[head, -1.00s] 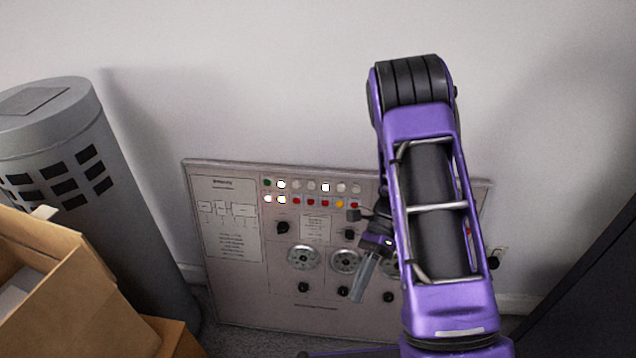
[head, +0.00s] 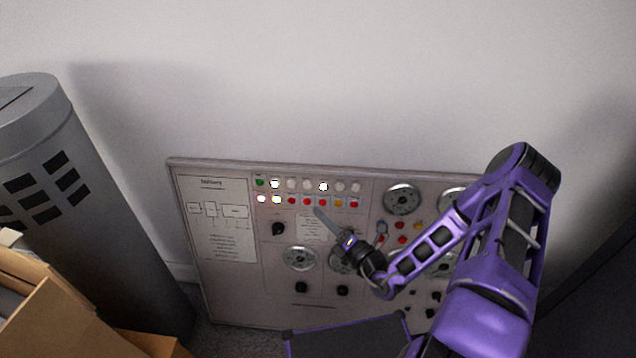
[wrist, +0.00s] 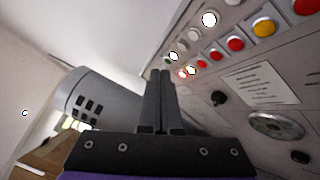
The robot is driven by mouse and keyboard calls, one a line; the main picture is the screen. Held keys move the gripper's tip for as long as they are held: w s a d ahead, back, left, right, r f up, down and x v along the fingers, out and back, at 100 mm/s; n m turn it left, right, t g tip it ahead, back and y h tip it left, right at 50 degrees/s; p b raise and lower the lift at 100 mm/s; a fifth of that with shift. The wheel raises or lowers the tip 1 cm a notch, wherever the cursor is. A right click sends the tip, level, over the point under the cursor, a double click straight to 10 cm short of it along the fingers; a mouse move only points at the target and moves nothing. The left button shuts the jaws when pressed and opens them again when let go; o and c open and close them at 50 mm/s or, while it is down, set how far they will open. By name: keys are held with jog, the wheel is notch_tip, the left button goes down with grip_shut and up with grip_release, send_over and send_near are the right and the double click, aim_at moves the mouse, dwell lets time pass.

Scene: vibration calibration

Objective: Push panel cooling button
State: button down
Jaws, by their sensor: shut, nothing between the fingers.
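The control panel (head: 222,285) leans against the wall. Two rows of small round buttons run along its upper part. The upper row has a green button (head: 260,183), pale ones and lit white ones (head: 323,187). The lower row has lit ones at left, red ones (head: 308,202) and an orange one (head: 339,203). I cannot read which is the panel cooling button. My gripper (head: 317,209) is shut and empty, its tips just below the lower row in the head view. In the wrist view, the shut fingers (wrist: 160,73) point past the panel's left part; contact is not visible.
Dials (head: 402,199) and black knobs (head: 278,228) stand out from the panel. A grey cylinder (head: 100,215) with dark slots stands at left, with an open cardboard box (head: 65,315) before it. The wall above the panel is bare.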

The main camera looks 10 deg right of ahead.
jog(key=shift+w+d+f+m+t+h, duration=0.1)
jog(key=shift+w+d+m+t+h, duration=0.2)
jog(key=shift+m+h, duration=0.1)
jog(key=shift+s, duration=0.1)
jog(key=b, duration=0.4)
send_near(323, 186)
jog(key=w+a+r, duration=0.1)
jog(key=w+a, duration=0.3)
jog(key=shift+w+a+r, duration=0.15)
jog(key=shift+w+a, duration=0.05)
jog(key=shift+a, duration=0.1)
dwell(1.4)
jog(key=shift+w+d, duration=0.1)
jog(key=shift+w, duration=0.3)
